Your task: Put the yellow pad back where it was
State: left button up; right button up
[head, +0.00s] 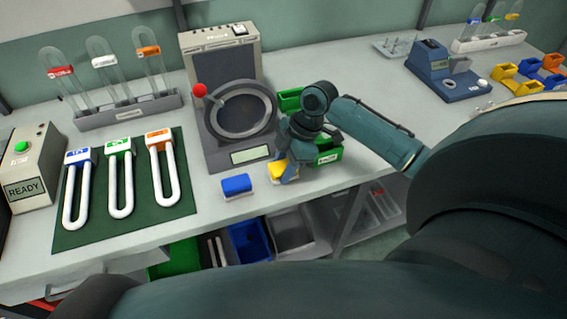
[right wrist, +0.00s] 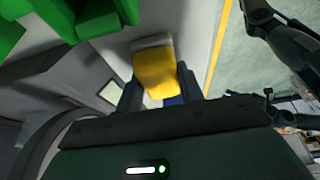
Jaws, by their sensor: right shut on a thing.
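The yellow pad (head: 276,169) is at the front edge of the bench, just right of a blue pad (head: 236,184). My right gripper (head: 287,173) points down over it and is shut on it. In the right wrist view the yellow pad (right wrist: 155,72), with a pale grey band along one end, sits between the two fingers (right wrist: 157,92). I cannot tell whether the pad touches the bench top. My left gripper is not in view.
Green bins (head: 327,153) stand just behind and right of the gripper. A grey device with a round ring (head: 241,108) stands behind the pads. A green mat (head: 92,232) with U-shaped tubes lies left. Yellow, blue and orange pieces (head: 515,70) sit far right.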

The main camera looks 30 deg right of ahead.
jog(key=o, duration=0.9)
jog(key=shift+f, duration=0.1)
pick_arm(q)
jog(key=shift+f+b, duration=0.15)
jog(key=shift+b, duration=0.5)
pick_arm(e)
jog(key=v, duration=1.2)
